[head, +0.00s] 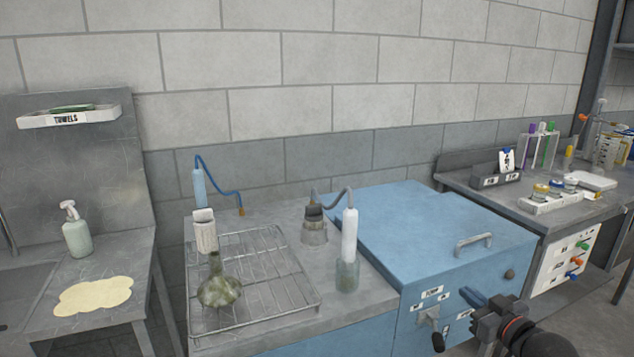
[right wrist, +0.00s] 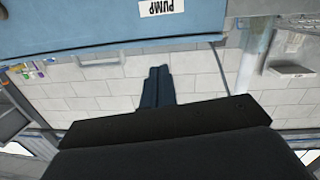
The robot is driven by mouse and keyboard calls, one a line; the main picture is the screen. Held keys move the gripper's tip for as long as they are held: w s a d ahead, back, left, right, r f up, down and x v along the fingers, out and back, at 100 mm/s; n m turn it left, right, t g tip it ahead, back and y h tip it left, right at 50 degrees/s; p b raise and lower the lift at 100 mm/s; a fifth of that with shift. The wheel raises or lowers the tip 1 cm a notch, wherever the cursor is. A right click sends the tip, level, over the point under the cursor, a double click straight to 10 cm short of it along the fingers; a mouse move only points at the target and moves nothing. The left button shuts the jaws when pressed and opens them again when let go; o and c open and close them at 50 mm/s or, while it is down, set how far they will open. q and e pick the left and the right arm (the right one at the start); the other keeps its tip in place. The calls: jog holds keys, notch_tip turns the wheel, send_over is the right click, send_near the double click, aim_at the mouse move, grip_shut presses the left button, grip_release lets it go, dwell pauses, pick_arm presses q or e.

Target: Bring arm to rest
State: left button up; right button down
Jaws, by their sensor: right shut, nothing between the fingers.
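My right gripper (head: 472,296) is at the lower right of the head view, in front of the blue cabinet (head: 440,235). Its blue fingers are together and hold nothing. The fingers also show shut in the right wrist view (right wrist: 158,72), where the picture is upside down and the cabinet front with its PUMP label (right wrist: 161,7) is at the top. I cannot tell the exact gap between the fingers and the cabinet. My left gripper is not in view.
A wire rack (head: 285,262) holds a stained flask (head: 219,290). A glass with a white cylinder (head: 349,240) stands beside it. A lever (head: 432,325) and a handle (head: 474,243) stick out from the cabinet. A side bench (head: 480,190) at right carries tubes and small jars.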

jog(key=s+a+f+g+h+p, duration=0.1)
jog(key=s+f+g+h, duration=0.25)
jog(key=s+f, duration=0.45)
jog(key=s+a+f+g+h+p, duration=0.1)
jog(key=s+a+f+g+h, duration=0.3)
jog(key=f, duration=0.7)
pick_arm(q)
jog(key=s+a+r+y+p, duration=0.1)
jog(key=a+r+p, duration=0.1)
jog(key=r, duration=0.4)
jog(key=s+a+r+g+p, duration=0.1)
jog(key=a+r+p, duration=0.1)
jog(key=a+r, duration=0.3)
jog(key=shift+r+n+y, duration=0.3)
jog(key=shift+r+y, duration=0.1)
pick_arm(e)
jog(key=s+a+f+m+g+y, duration=0.1)
jog(key=s+a+f+g+y, duration=0.1)
jog(key=s+a, duration=0.6)
jog(key=s+a+f+m+g+y, duration=0.1)
jog(key=s+a+f+g+y, duration=0.2)
jog(key=s+a+f, duration=0.3)
jog(key=shift+s+a+f+g, duration=0.3)
jog(key=shift+s+a+g, duration=0.85)
jog(key=shift+s, duration=2.45)
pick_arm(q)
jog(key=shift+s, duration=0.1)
pick_arm(e)
jog(key=shift+a+t, duration=0.3)
